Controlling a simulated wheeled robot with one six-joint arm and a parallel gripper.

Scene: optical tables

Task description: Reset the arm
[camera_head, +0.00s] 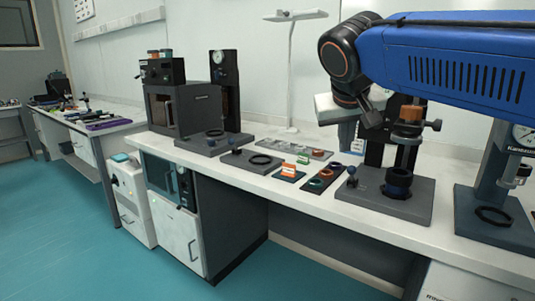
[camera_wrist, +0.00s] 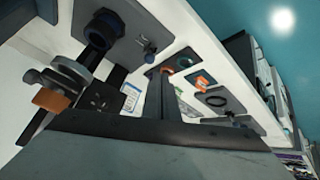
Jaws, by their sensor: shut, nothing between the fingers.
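My blue arm (camera_head: 460,60) reaches in from the right in the head view, above the right part of the bench. Its dark wrist joint and a pale end part hang in front of the wall, near the tall stand with a brown-orange knob. My gripper (camera_wrist: 160,92) shows in the wrist view as narrow dark fingers close together, shut and empty. The fingers appear clear of the bench things. In the head view the fingertips cannot be made out.
A stand (camera_head: 388,194) with a dark ring is close to my wrist. A gauge stand (camera_head: 495,228) is at the right. Trays with coloured rings (camera_head: 322,180) lie mid-bench, and a dark box machine (camera_head: 183,118) stands farther left. The teal floor (camera_head: 90,235) in front is clear.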

